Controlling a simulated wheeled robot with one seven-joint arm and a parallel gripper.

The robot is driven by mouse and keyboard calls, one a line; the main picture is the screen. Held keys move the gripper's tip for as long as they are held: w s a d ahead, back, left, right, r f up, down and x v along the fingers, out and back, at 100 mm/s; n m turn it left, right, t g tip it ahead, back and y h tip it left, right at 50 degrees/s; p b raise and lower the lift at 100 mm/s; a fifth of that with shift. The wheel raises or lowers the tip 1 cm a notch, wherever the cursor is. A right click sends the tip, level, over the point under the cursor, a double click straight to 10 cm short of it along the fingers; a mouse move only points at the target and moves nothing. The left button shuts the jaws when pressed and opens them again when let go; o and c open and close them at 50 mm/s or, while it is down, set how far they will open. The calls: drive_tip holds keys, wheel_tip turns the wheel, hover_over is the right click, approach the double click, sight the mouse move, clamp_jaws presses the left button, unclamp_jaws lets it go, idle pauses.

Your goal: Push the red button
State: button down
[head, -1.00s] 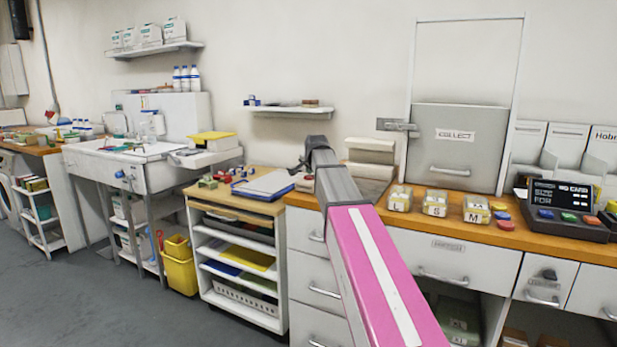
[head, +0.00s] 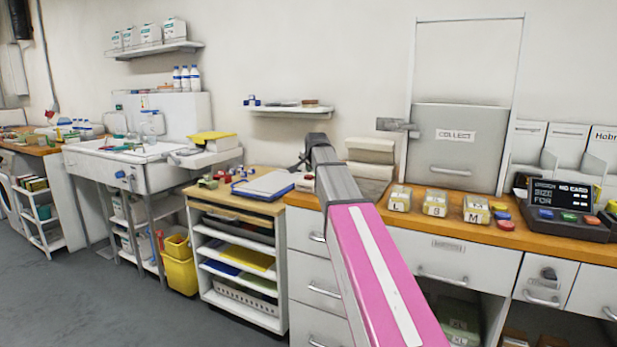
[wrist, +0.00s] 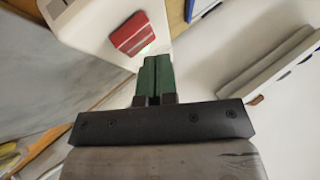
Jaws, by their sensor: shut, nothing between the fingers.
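The card terminal (head: 565,205) stands at the right end of the orange counter in the head view. It has a blue, a green and an orange-red button (head: 591,220) in a row. A separate red disc (head: 505,225) lies on the counter to the terminal's left. My gripper (wrist: 157,75) shows green fingers held together and empty in the wrist view. A red two-part item (wrist: 131,33) on a white surface lies beyond the fingertips there; I cannot tell whether it is a button. In the head view my arm's end hides most of the gripper, well left of the terminal.
Labelled clear boxes (head: 435,203) stand on the counter (head: 460,217) between my arm and the terminal. A grey COLLECT hatch (head: 450,160) is behind them. Open floor (head: 120,310) lies at the lower left.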

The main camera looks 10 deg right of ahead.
sight(311, 176)
drive_tip(key=shift+r, duration=0.15)
drive_tip(key=shift+r, duration=2.85)
